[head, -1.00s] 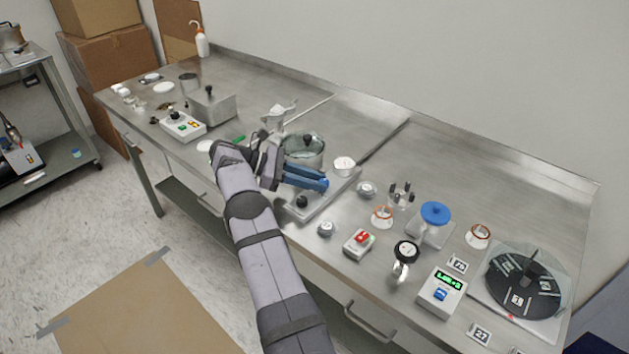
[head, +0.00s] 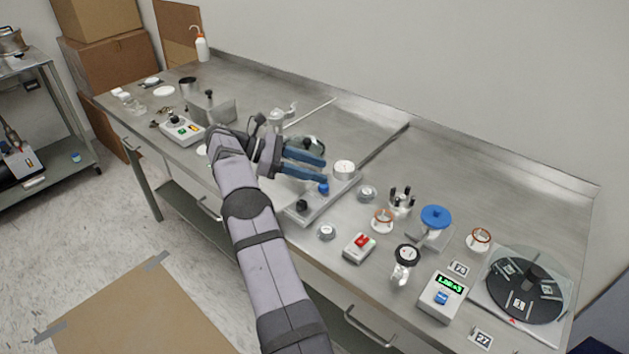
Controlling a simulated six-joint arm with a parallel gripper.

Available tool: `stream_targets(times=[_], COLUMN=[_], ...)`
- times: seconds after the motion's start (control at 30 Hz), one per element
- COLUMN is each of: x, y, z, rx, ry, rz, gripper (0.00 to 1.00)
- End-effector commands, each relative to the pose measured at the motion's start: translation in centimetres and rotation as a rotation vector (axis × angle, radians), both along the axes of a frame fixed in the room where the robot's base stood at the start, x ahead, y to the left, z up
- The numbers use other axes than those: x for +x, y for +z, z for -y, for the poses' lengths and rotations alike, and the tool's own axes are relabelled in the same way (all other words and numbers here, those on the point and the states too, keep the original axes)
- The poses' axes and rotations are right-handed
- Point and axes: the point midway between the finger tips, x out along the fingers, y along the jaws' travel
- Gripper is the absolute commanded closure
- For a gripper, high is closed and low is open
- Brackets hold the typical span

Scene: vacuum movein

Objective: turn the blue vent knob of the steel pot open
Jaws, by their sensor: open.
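The steel pot (head: 316,144) stands near the middle of the bench, largely hidden behind my gripper; only part of its glassy lid shows. A small blue knob (head: 323,188), which looks like the vent knob, shows just below my lower fingertip. Whether the finger touches it, and how the knob is turned, I cannot tell. My gripper (head: 324,170) is open, its two blue fingers pointing right in front of the pot, with nothing seen between them.
A steel base plate (head: 318,205) with a black knob (head: 302,205) lies in front. A white round gauge or cup (head: 344,169) is close right of my fingertips. A red-button box (head: 359,247) and a blue-topped stand (head: 435,217) are farther right. The back right bench is clear.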

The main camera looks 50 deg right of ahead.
Motion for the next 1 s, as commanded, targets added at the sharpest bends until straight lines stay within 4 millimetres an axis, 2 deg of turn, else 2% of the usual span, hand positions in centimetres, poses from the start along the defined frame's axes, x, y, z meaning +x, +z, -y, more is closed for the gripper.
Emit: stream_targets(times=[0.1,0.3,0.87,0.97,1.0], x=[0.0,0.0,0.3,1.2,1.7], y=[2.0,4.2,5.2,7.0,8.2], z=[0.0,0.0,-0.3,-1.0,-1.5], rx=[-0.003,-0.002,-0.001,-0.008,-0.015], ry=[-0.001,-0.001,0.008,0.028,0.041], rz=[0.003,0.000,-0.001,0.014,0.027], gripper=[0.58,0.58,0.58,0.58,0.58])
